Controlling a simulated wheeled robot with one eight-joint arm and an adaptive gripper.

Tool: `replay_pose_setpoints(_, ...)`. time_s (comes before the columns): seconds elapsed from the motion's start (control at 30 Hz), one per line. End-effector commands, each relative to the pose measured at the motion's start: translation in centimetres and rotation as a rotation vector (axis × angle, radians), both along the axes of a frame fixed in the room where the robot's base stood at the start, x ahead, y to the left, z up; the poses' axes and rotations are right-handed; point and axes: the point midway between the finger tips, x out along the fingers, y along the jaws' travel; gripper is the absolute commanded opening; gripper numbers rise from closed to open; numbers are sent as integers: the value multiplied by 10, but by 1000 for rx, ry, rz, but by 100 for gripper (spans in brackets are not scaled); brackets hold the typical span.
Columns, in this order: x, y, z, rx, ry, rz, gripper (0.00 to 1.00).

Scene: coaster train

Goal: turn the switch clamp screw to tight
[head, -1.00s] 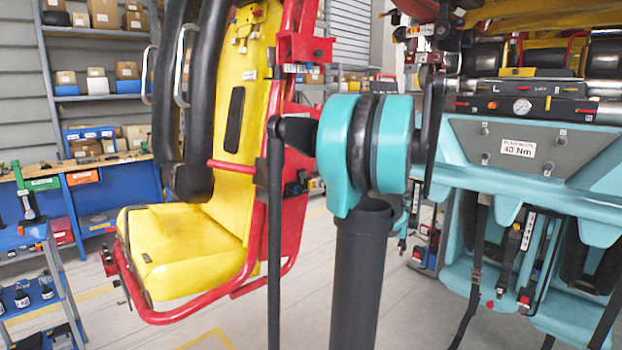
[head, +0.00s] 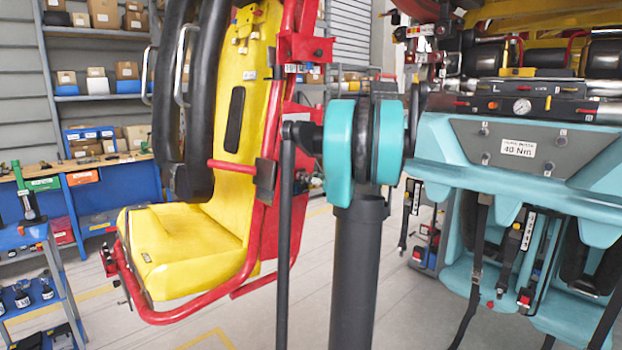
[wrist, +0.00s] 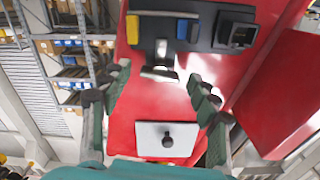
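In the wrist view a red panel carries a dark bar (wrist: 205,30) with a yellow block (wrist: 132,29), a blue block (wrist: 187,30) and a black square switch-like unit (wrist: 238,35). A silver T-shaped piece (wrist: 160,62) hangs below the bar. A pale plate with a black round knob (wrist: 167,141) sits lower. I cannot tell which of these is the switch clamp screw. My gripper (wrist: 160,82) is open, its green-and-black fingers on either side of the silver piece, with nothing between them in contact. In the head view my gripper is hidden behind my teal arm joint.
A yellow seat (head: 185,245) with a red tube frame (head: 262,240) stands left of my arm. A teal ride car (head: 470,140) with a 40 Nm label (head: 518,149) stands right. Shelves (head: 95,95) and a blue bench (head: 105,205) are behind. Open floor lies between.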

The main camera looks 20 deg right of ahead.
Motion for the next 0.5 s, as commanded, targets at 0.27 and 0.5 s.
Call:
replay_pose_setpoints(0.27, 0, 0, 0, 0, 0, 0, 24)
replay_pose_setpoints(0.5, 0, 0, 0, 5, 2, 0, 12)
